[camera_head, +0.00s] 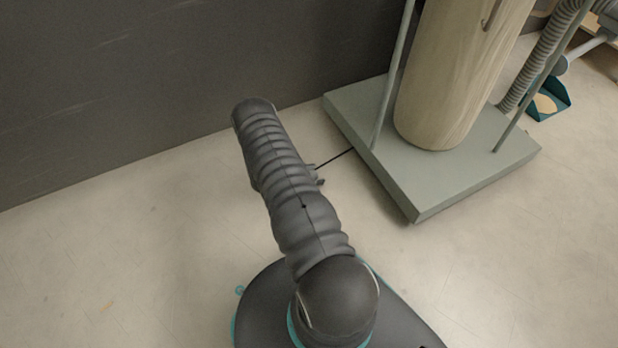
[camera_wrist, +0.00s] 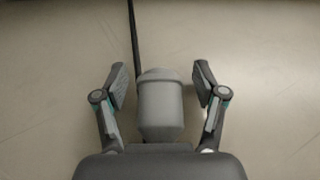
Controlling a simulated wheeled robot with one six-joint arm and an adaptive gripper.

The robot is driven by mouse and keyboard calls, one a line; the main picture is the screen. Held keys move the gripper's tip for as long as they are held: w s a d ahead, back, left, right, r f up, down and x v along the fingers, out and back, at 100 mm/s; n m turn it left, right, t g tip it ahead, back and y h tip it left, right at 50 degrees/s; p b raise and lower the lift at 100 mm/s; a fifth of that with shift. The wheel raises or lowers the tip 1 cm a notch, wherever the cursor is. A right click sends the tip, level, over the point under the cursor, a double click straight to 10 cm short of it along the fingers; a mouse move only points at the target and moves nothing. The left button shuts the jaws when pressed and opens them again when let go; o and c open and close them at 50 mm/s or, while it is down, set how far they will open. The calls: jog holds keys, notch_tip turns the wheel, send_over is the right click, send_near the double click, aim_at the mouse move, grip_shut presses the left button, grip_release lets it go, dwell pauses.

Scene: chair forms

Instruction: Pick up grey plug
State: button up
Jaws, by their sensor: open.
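The grey plug (camera_wrist: 161,108) is a light grey rounded body in the middle of the wrist view, with a dark cord running up from behind it. My gripper (camera_wrist: 160,86) is open, with one finger on each side of the plug. Gaps show between the plug and both finger pads, wider on the left finger's lower part. The plug's lower end is close to the gripper's dark palm. In the head view my arm covers the plug, and my gripper is mostly hidden there too.
In the head view a grey-green machine base (camera_head: 440,185) with a tall beige cylinder (camera_head: 450,80) stands on the pale floor at right. A thin black cord (camera_head: 334,159) runs from it towards my arm. A dark wall (camera_head: 130,80) is behind. Floor at left is clear.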

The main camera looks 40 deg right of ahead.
aim_at(314, 171)
jog(key=shift+c, duration=0.3)
grip_shut()
jog(key=shift+r, duration=0.15)
jog(key=shift+r, duration=0.55)
notch_tip(314, 171, up, 3)
jog(key=shift+w+f+p, duration=0.1)
jog(key=shift+p, duration=0.35)
jog(key=s+d+r+p, duration=0.1)
jog(key=s+d+r, duration=0.6)
jog(key=d, duration=0.2)
jog(key=shift+d, duration=0.25)
